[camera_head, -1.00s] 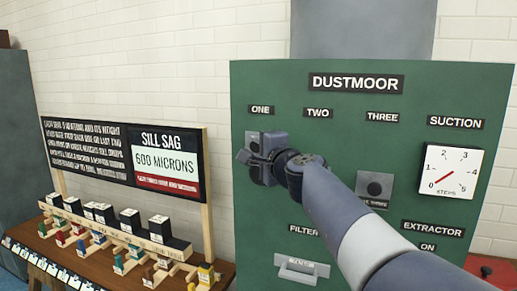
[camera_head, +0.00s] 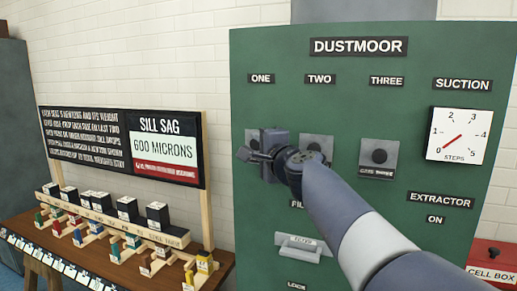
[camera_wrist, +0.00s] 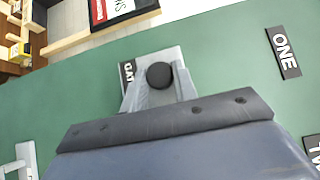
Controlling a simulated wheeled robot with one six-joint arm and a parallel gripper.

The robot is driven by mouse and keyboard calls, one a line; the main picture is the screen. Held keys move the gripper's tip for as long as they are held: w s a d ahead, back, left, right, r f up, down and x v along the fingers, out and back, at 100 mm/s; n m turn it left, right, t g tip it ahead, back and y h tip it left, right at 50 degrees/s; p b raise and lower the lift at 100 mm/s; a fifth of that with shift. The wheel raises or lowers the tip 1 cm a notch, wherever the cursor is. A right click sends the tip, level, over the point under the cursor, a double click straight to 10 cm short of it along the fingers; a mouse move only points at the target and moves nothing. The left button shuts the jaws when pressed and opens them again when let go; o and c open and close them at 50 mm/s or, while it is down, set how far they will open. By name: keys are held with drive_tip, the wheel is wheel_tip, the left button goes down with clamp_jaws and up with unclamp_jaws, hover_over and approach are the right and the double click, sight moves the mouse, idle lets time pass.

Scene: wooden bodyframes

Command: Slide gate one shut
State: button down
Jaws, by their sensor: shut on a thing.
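Gate one is a grey plate (camera_head: 252,146) on the green panel (camera_head: 350,240), below the ONE label (camera_head: 262,78). My gripper (camera_head: 262,157) is at this plate in the head view and covers most of it. In the wrist view the plate (camera_wrist: 172,56) carries a round black knob (camera_wrist: 160,75). The grey fingers (camera_wrist: 158,90) stand on both sides of the knob and are shut on it. Gate one is about level with gate two (camera_head: 316,146) and gate three (camera_head: 378,157).
A suction dial (camera_head: 459,134) is at the panel's right. A filter handle (camera_head: 300,247) sticks out lower down, and a red cell box (camera_head: 492,262) stands at the right. A wooden bench (camera_head: 190,270) with blocks and a sign is at the left.

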drive_tip(key=shift+f, duration=0.4)
drive_tip(key=c, duration=1.1)
unclamp_jaws()
drive_tip(key=shift+r, duration=0.1)
drive_tip(key=b+v, duration=0.1)
drive_tip(key=v, duration=0.9)
drive_tip(key=shift+s+d+b, duration=0.2)
drive_tip(key=shift+s+b, duration=0.15)
drive_tip(key=shift+w+r, duration=0.1)
drive_tip(key=p+x, duration=0.2)
drive_tip(key=x, duration=0.9)
drive_tip(key=shift+a, duration=0.1)
drive_tip(key=shift+r+p, duration=0.45)
